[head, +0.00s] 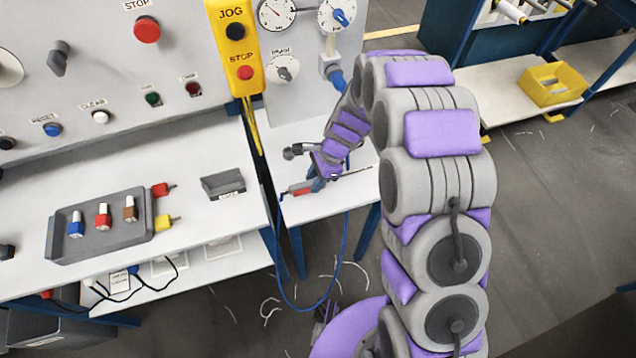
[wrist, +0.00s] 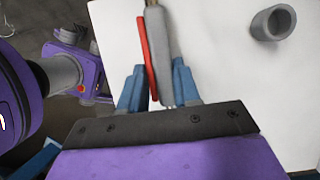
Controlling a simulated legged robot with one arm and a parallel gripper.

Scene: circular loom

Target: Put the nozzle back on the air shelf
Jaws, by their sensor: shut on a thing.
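The nozzle (wrist: 166,45) has a grey body and a red lever, and it shows between the two blue fingers in the wrist view. My gripper (wrist: 158,80) is shut on it. In the head view the red part of the nozzle (head: 299,190) shows at the tip of my gripper (head: 318,184), over the white air shelf (head: 345,196). The shelf's white top (wrist: 225,75) fills much of the wrist view. I cannot tell whether the nozzle touches it. A blue hose (head: 345,240) hangs in a loop below the shelf's front edge.
A grey round cup (wrist: 273,23) stands on the white top, right of the nozzle in the wrist view. Left of the shelf, a bench holds a grey tray (head: 60,245) and a small dark box (head: 222,183). A yellow JOG/STOP pendant (head: 236,45) hangs behind.

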